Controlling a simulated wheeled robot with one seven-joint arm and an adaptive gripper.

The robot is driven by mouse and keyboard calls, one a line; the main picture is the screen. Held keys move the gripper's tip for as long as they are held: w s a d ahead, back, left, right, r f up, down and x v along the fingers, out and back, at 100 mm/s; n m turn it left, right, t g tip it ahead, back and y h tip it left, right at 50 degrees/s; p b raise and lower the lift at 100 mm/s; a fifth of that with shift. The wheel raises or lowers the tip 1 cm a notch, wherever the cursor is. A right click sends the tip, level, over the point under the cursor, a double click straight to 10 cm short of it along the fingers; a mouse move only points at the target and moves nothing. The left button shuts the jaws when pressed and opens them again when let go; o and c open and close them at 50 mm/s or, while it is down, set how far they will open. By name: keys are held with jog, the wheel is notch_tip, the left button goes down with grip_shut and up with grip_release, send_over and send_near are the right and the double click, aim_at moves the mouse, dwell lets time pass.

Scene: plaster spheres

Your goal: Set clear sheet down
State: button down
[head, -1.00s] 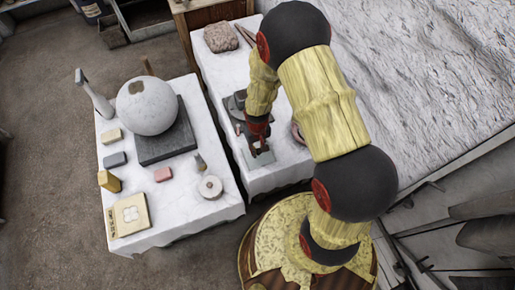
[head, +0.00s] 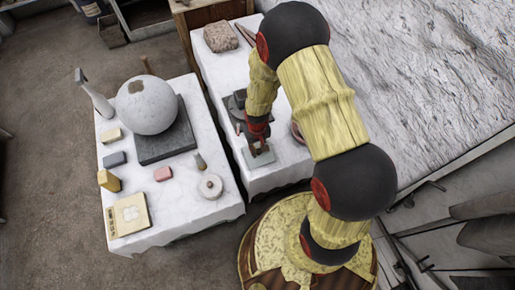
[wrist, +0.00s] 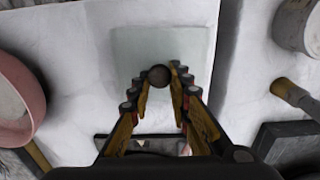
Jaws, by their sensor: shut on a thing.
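The clear sheet (wrist: 135,45) is a pale, see-through square with a dark round knob (wrist: 160,75) near its lower edge in the wrist view. My gripper (wrist: 158,84) has its two fingers closed around the knob. In the head view the sheet (head: 264,159) shows below my gripper (head: 259,147), over the near end of the right white-clothed table (head: 285,178). Whether the sheet touches the cloth or hangs just above it, I cannot tell. My arm hides part of that table.
A pink-rimmed bowl (wrist: 30,75) is left of the sheet. A dark stand (head: 233,103) is behind my gripper. Bare cloth surrounds the sheet's front.

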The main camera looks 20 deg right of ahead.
jog(key=shift+f, duration=0.35)
jog(key=c, duration=1.6)
grip_release()
jog(key=shift+r, duration=0.15)
jog(key=shift+r+p, duration=1.45)
jog(key=shift+r, duration=0.45)
